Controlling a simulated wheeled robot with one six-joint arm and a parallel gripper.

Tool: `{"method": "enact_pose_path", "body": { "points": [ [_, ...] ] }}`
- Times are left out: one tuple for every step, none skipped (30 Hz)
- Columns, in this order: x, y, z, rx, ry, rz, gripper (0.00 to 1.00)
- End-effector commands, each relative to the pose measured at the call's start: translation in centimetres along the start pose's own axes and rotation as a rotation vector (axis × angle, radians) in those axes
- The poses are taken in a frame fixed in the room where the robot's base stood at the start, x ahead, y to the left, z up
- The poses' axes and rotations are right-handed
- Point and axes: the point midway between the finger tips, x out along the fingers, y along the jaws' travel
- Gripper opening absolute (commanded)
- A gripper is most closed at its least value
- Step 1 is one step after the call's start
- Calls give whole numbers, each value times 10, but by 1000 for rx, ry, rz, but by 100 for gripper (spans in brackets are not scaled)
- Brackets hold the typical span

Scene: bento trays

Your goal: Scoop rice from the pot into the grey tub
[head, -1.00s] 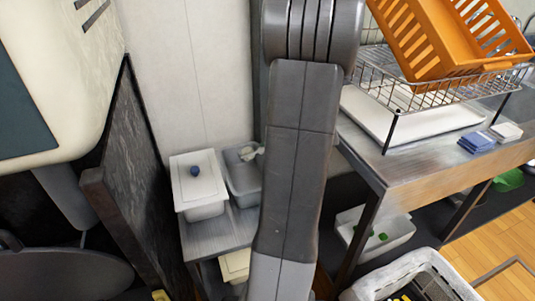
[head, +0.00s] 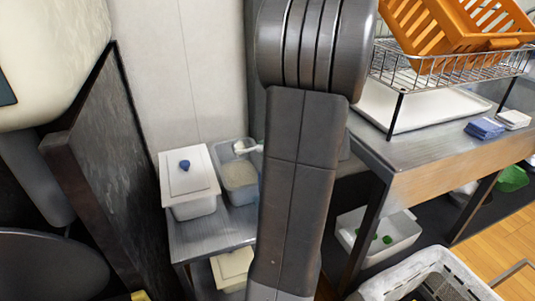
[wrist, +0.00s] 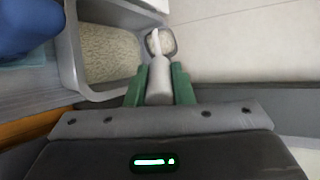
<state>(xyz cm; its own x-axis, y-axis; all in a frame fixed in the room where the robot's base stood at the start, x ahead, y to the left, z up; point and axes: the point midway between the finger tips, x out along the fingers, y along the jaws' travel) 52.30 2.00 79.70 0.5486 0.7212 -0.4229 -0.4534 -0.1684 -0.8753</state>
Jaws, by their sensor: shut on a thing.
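My gripper (wrist: 159,78) has green fingers shut on the grey handle (wrist: 159,88) of a scoop. The scoop's bowl (wrist: 161,43) appears to hold pale grains. In the wrist view it is just right of the grey tub's rim. The grey tub (wrist: 75,60) has a layer of pale, rice-like grains at its bottom. In the head view the tub (head: 222,160) stands on a metal shelf, with a white part of the scoop (head: 247,147) by its back edge. My arm hides the gripper there. I cannot identify the pot in either view.
A white lidded tub (head: 185,178) with a blue knob stands left of the grey tub on the metal shelf (head: 215,235). A dark panel (head: 105,175) rises at the left. A steel counter (head: 425,155) with a wire rack (head: 455,68) and orange basket (head: 440,35) is at the right.

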Motion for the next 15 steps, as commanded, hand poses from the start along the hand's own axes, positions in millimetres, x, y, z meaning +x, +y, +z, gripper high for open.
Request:
{"method": "enact_pose_path", "body": {
  "points": [
    [2, 6, -2, 0, -2, -13, 0],
    [2, 7, -2, 0, -3, -20, 0],
    [2, 8, -3, 0, -5, -29, 0],
    [2, 10, -3, 0, -8, -36, 0],
    [2, 10, -3, 1, -10, -43, 0],
    [2, 12, -4, 1, -13, -53, 0],
    [2, 13, -4, 1, -14, -60, 0],
    [2, 14, -4, 1, -16, -67, 0],
    [2, 15, -4, 1, -19, -76, 0],
    [2, 16, -5, 0, -21, -83, 0],
    [2, 17, -5, 1, -22, -91, 0],
    [2, 18, -6, 1, -24, -100, 0],
    [2, 19, -6, 1, -27, -107, 0],
    [2, 20, -6, 1, -29, -113, 0],
    [2, 20, -6, 0, -32, -121, 0]
  ]
}}
